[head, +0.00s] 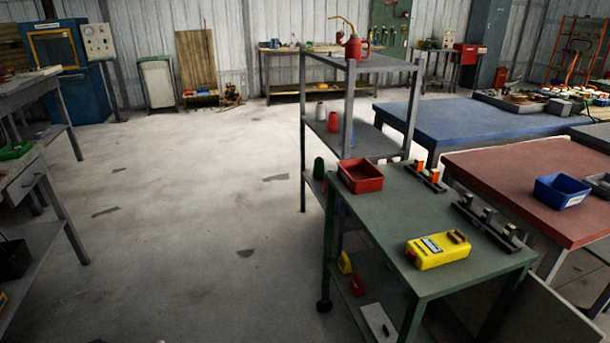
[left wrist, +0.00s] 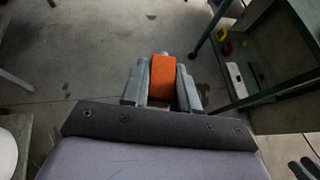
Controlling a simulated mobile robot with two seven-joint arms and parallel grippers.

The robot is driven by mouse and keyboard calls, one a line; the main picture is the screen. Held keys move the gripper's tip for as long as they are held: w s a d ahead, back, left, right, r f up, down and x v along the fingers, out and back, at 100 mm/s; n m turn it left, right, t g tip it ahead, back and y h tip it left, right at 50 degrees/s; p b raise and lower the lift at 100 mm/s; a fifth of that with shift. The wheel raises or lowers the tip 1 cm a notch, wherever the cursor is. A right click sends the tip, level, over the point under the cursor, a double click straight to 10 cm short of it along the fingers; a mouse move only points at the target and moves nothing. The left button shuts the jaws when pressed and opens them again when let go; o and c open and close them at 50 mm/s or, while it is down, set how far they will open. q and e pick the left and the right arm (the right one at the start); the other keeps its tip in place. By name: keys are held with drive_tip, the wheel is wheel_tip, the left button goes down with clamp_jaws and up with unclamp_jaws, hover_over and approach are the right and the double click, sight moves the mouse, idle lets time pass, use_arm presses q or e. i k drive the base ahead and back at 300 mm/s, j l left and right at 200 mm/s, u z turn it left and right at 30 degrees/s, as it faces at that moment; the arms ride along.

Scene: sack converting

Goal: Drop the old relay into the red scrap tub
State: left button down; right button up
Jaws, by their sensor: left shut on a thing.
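In the left wrist view my left gripper (left wrist: 162,88) is shut on an orange block (left wrist: 162,72), which looks like the relay. It is held in the air above the concrete floor, beside a green cart. The red scrap tub (head: 360,177) is a shallow open tray at the far left corner of the green cart top (head: 395,220) in the head view, and its visible inside looks empty. Neither gripper shows in the head view. Grey finger-like parts (left wrist: 305,168), perhaps my right gripper, show at the lower right corner of the left wrist view; their opening is unclear.
On the cart stand a rail with orange blocks (head: 434,176), a rail with grey blocks (head: 487,217) and a yellow device (head: 437,250). A grey shelf rack (head: 358,63) rises behind the tub. A blue bin (head: 561,190) sits on the red table. Floor to the left is clear.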

sight(359, 176)
drive_tip(key=i+j+z, duration=0.15)
drive_tip(key=i, duration=0.25)
drive_tip(key=i+j+z, duration=0.15)
drive_tip(key=i+j, duration=0.15)
drive_tip(key=i+j+z, duration=0.25)
drive_tip(key=z, duration=0.2)
drive_tip(key=i+j+z, duration=0.15)
drive_tip(key=j+z, duration=0.35)
drive_tip(key=i+j+z, duration=0.1)
drive_tip(key=j+z, duration=0.8)
drive_tip(key=i+j+z, duration=0.25)
drive_tip(key=i, duration=0.15)
drive_tip(key=i+l, duration=0.1)
